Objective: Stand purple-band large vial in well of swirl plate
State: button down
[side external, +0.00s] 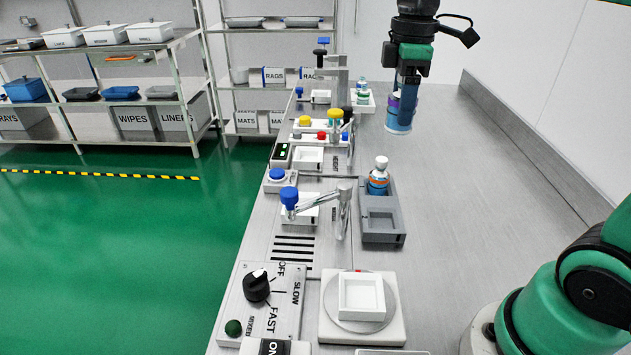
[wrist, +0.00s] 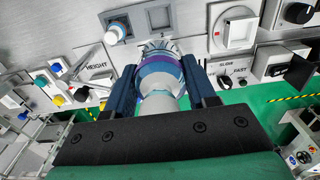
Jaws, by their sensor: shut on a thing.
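My gripper (side external: 404,98) is shut on the purple-band large vial (side external: 393,108), near the far end of the bench in the side view. In the wrist view, my gripper (wrist: 158,88) has a dark blue finger on each side of the purple-band vial (wrist: 155,75), its pale cap end toward the camera. The vial looks slightly tilted in the side view, and its height above the bench is hard to tell. The swirl plate (side external: 330,325) is at the near front, with an empty white square well (side external: 361,299) on its round disc. It also shows in the wrist view (wrist: 233,29).
A grey two-pocket rack (side external: 392,236) holds an orange-band vial (side external: 379,177); its near pocket is empty. A blue-knobbed tap-like arm (side external: 318,198) stands left of the rack. A dial panel (side external: 258,300) is left of the swirl plate. The bench right of the rack is clear.

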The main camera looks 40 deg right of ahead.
jog(key=s+a+r, duration=0.2)
jog(key=s+a, duration=0.1)
jog(key=a, duration=0.6)
jog(key=r, duration=0.1)
send_over(360, 299)
notch_tip(360, 299, down, 20)
jog(key=shift+r, duration=0.2)
jog(key=shift+f, duration=0.1)
jog(key=shift+c, duration=1.4)
grip_release()
notch_tip(360, 299, up, 12)
jog(key=w+d+f+m+t, duration=0.3)
jog(key=w+d+m+t, duration=0.3)
jog(key=d+m, duration=0.3)
jog(key=shift+f+t, duration=0.25)
jog(key=shift+t, duration=0.35)
